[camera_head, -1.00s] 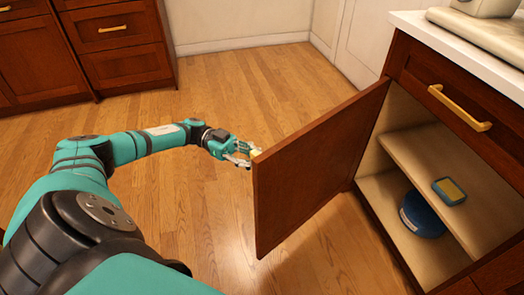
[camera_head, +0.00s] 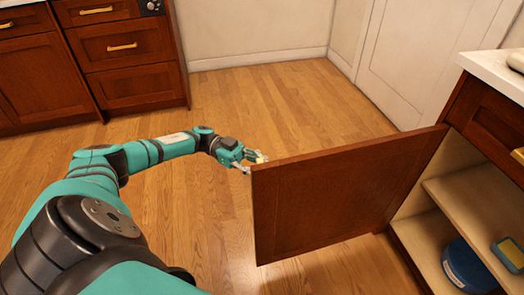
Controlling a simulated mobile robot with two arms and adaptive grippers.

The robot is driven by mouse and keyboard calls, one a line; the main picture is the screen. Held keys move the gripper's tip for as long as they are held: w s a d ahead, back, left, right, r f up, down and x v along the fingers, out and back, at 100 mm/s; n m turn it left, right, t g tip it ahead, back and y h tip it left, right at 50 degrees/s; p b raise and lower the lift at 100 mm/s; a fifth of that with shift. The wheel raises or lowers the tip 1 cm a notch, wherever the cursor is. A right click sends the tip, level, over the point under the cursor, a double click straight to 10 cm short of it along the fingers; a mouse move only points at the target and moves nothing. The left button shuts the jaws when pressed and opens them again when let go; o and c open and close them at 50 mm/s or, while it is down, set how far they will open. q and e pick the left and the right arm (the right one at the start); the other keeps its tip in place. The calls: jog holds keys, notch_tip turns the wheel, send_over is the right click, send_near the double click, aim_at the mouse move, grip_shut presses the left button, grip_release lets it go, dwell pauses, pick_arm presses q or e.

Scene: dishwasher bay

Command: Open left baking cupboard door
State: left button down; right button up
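The left baking cupboard door (camera_head: 335,195) is a dark red-brown wooden panel standing wide open, swung out from the cupboard at the right. My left gripper (camera_head: 256,160) is at the door's free outer edge, near its top corner. Something small and yellowish shows at its fingertips, possibly the door's handle on the side turned away from me. The door hides part of the fingers, so I cannot tell whether they are closed on it. My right gripper is out of view.
Inside the open cupboard (camera_head: 433,235), a shelf (camera_head: 470,210) and a blue round container (camera_head: 465,265) show, with a small blue and yellow item (camera_head: 510,252) at the right. Drawers (camera_head: 125,65) stand at the back left. The wooden floor (camera_head: 270,110) between is clear.

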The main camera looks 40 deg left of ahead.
pick_arm(q)
jog(key=shift+s+a+f, duration=0.2)
jog(key=shift+s+f, duration=0.1)
jog(key=c, duration=1.3)
grip_release()
jog(key=shift+s+a+r, duration=0.1)
jog(key=shift+a, duration=0.05)
jog(key=shift+r, duration=0.1)
jog(key=a, duration=0.7)
jog(key=shift+s+a, duration=0.25)
jog(key=shift+s, duration=0.1)
